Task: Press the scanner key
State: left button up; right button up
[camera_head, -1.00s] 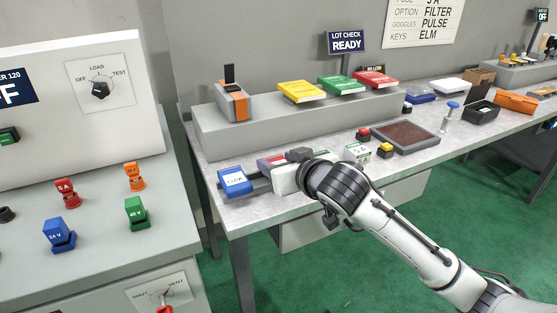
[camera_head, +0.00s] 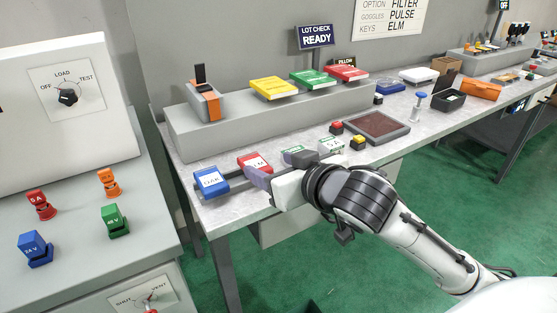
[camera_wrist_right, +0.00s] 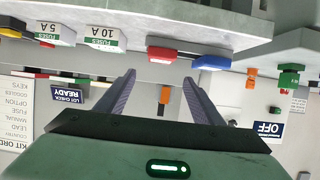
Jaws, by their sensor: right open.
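No part is plainly marked as the scanner key. A grey and orange device with a black upright piece (camera_head: 206,102) stands at the left end of the grey shelf; it also shows between my fingers in the right wrist view (camera_wrist_right: 163,95). A red button (camera_head: 337,127) and a yellow button (camera_head: 358,142) stand left of a brown-topped pad (camera_head: 377,125). My right gripper (camera_head: 279,165) is open and empty over the bench's front edge, close to the red ELM box (camera_head: 254,162). The wrist view shows its spread fingers (camera_wrist_right: 158,80). My left gripper is out of view.
A blue OAK box (camera_head: 211,181) lies left of the red one. Fuse boxes (camera_head: 331,146) stand right of the gripper. Yellow, green and red books (camera_head: 313,78) lie on the shelf (camera_head: 260,125) under a LOT CHECK READY sign (camera_head: 314,36). A grey console (camera_head: 75,190) stands at left.

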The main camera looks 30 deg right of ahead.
aim_at(337, 124)
jog(key=z, duration=1.45)
